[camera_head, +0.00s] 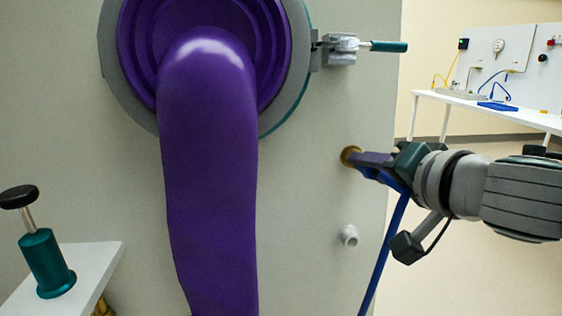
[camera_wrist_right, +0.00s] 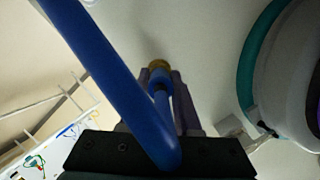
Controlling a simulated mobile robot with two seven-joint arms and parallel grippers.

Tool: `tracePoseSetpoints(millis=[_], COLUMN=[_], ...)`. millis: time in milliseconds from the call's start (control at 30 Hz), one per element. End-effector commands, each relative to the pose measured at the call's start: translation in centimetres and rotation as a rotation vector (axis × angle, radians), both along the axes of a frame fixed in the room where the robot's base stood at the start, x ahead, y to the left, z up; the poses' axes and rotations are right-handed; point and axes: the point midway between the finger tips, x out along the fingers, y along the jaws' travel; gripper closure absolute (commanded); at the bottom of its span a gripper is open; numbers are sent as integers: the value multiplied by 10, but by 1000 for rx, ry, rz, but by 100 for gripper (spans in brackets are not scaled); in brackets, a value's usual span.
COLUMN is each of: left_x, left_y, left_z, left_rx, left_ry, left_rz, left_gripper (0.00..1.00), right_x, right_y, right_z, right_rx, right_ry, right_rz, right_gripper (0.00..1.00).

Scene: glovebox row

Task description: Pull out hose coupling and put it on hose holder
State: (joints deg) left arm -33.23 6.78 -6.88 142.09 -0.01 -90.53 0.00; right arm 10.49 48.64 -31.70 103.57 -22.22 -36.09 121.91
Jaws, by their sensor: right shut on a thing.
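My right gripper (camera_head: 372,165) reaches in from the right and is shut on the hose coupling at the brass port (camera_head: 350,156) on the grey panel. The coupling is mostly hidden between the dark purple fingers. The right wrist view shows the blue end of the hose coupling (camera_wrist_right: 160,84) lined up with the brass fitting (camera_wrist_right: 158,64), seemingly touching it. The blue hose (camera_head: 385,255) bends back from the gripper and hangs down. A short pale peg (camera_head: 348,236) sticks out of the panel below the port; it looks like the hose holder. My left gripper is not in view.
A long purple glove (camera_head: 210,170) hangs from a round port on the panel. A latch with a green handle (camera_head: 388,46) is at the upper right. A green plunger (camera_head: 46,262) stands on a white shelf (camera_head: 95,265) at lower left. The panel between port and peg is clear.

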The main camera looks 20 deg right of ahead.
Motion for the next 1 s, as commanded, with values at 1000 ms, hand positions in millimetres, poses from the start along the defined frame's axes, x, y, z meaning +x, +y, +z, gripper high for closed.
tracePoseSetpoints(millis=[1000], left_x=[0], left_y=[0], left_z=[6], left_rx=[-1], left_ry=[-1], left_rz=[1], left_gripper=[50], right_x=[-20], right_y=[5], right_z=[3], right_rx=[1], right_ry=[1], right_rz=[0], right_gripper=[100])
